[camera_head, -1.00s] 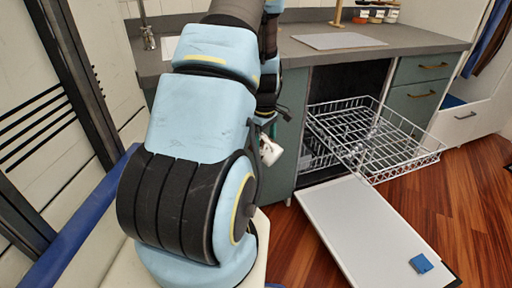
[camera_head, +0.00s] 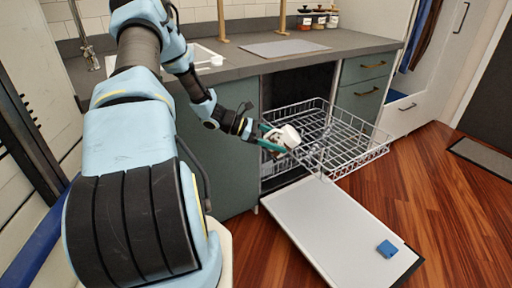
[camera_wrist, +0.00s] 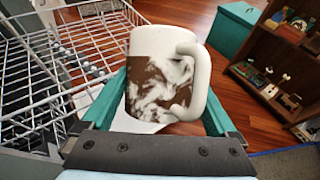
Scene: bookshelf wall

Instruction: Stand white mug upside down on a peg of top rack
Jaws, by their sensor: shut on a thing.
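The white mug (camera_head: 284,136) has a brown and white pattern on its side and a white handle. In the wrist view the mug (camera_wrist: 160,80) sits between the two green fingers of my gripper (camera_wrist: 165,100), its handle to the right. My gripper (camera_head: 268,137) is shut on the mug and holds it by the left front side of the top rack. The top rack (camera_head: 345,150) is a pulled-out wire basket of the dishwasher; it also shows at the left in the wrist view (camera_wrist: 40,80). Its pegs show as small grey-tipped points there. I cannot tell whether the mug touches the rack.
The counter (camera_head: 240,66) runs above, with jars (camera_head: 305,20) at the back. A brown shelf (camera_wrist: 285,60) shows in the wrist view.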

